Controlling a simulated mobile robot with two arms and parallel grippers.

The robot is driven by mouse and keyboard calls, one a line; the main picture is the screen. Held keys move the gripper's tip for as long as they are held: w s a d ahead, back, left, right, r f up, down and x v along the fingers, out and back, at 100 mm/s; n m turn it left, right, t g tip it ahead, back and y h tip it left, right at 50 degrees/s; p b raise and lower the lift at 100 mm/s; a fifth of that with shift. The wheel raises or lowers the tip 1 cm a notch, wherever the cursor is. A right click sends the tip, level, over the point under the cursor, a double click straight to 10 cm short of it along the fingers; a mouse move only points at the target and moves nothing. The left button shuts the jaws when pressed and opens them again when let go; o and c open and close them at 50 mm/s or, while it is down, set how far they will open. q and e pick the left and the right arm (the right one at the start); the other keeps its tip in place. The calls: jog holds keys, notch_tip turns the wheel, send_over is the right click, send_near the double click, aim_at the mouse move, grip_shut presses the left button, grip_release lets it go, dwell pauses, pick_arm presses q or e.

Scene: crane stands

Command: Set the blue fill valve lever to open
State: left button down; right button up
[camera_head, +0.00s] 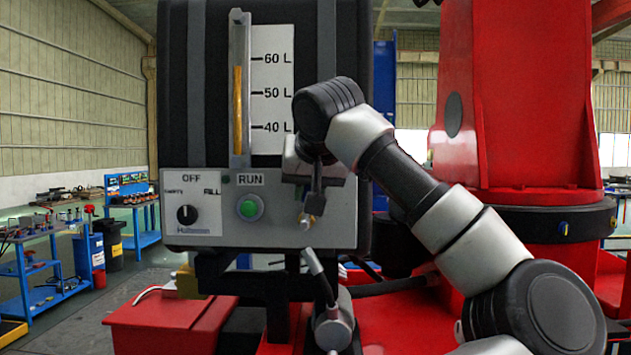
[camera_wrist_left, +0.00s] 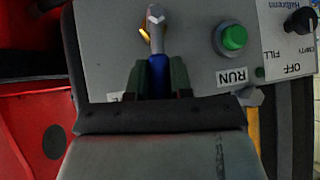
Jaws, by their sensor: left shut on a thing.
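The blue fill valve lever (camera_wrist_left: 158,75) shows in the left wrist view, between the two dark fingers of my left gripper (camera_wrist_left: 158,88). My left gripper is shut on it. Its metal valve fitting (camera_wrist_left: 153,28) stands out from the grey control panel beyond the fingertips. In the head view my left gripper (camera_head: 314,200) is at the right part of the control panel (camera_head: 275,233), just above the brass-tipped fitting (camera_head: 306,221). There the gripper hides the blue lever. My right gripper is not in view.
The green RUN button (camera_head: 250,207) and black selector knob (camera_head: 186,215) are left of the gripper. The level gauge (camera_head: 240,90) rises above. A silver fitting with a lever (camera_head: 333,325) sits below the panel. A red crane column (camera_head: 515,110) stands at right.

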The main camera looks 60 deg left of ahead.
pick_arm(q)
jog(key=shift+s+a+f+t, duration=0.1)
jog(key=shift+s+a+t, duration=0.05)
jog(key=shift+s+t, duration=0.15)
jog(key=shift+h, duration=0.3)
jog(key=c, duration=1)
grip_release()
jog(key=v, duration=1)
jog(key=shift+s+d+r, duration=0.15)
jog(key=shift+d+r, duration=0.1)
jog(key=shift+d, duration=0.05)
